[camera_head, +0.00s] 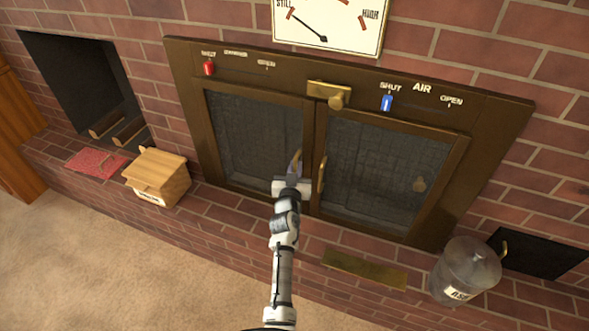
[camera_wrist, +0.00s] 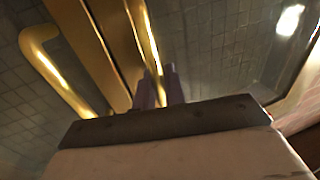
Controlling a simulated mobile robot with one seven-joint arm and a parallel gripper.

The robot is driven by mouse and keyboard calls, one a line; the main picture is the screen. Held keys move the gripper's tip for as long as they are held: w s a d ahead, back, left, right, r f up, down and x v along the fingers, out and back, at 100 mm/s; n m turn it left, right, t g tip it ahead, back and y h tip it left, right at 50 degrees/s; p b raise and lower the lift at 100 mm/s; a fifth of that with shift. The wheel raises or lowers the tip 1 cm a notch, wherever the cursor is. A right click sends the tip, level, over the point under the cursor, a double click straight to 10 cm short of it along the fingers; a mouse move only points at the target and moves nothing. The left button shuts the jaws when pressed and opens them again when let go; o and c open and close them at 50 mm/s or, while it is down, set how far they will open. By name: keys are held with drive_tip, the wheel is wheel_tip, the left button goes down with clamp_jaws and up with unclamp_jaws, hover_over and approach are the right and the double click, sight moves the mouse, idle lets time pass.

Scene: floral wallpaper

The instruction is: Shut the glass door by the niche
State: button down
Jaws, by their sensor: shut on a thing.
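A dark fireplace front with two glass doors is set in a brick wall. The left glass door (camera_head: 255,135) is on the side of the niche (camera_head: 75,85) that holds logs. It looks nearly flush with the frame; I cannot tell whether a small gap remains. The right glass door (camera_head: 385,165) has its own brass handle (camera_head: 321,175). My gripper (camera_head: 294,168) is at the left door's brass handle (camera_head: 298,157), shut on it. In the wrist view the gripper's fingers (camera_wrist: 159,88) close around a brass bar (camera_wrist: 145,40), and a second brass handle (camera_wrist: 55,75) stands apart at left.
A brass latch (camera_head: 330,94) sits above where the doors meet. A red knob (camera_head: 208,68) and a blue slider (camera_head: 386,103) are by "SHUT" labels.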

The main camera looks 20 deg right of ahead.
drive_tip(key=c, duration=1.8)
unclamp_jaws()
drive_tip(key=shift+d, duration=0.3)
drive_tip(key=shift+c, duration=0.2)
drive_tip(key=shift+a, duration=0.1)
drive_tip(key=shift+s+f, duration=0.15)
drive_tip(key=shift+s, duration=0.1)
drive_tip(key=o, duration=0.4)
drive_tip(key=b+v, duration=0.4)
drive_tip(key=v, duration=0.6)
drive_tip(key=shift+s+f+h+b, duration=0.2)
drive_tip(key=shift+s+h+b, duration=0.05)
drive_tip(key=shift+h+b, duration=0.1)
drive_tip(key=shift+s+a+r+b, duration=0.1)
drive_tip(key=shift+s+r+b, duration=0.05)
drive_tip(key=shift+s, duration=0.35)
drive_tip(key=shift+s+a+r+b, duration=0.1)
drive_tip(key=shift+s+b, duration=0.05)
drive_tip(key=shift+s, duration=0.3)
drive_tip(key=c, duration=0.4)
drive_tip(key=shift+s+a+r, duration=0.1)
drive_tip(key=shift+s+a, duration=0.2)
drive_tip(key=shift+a, duration=0.15)
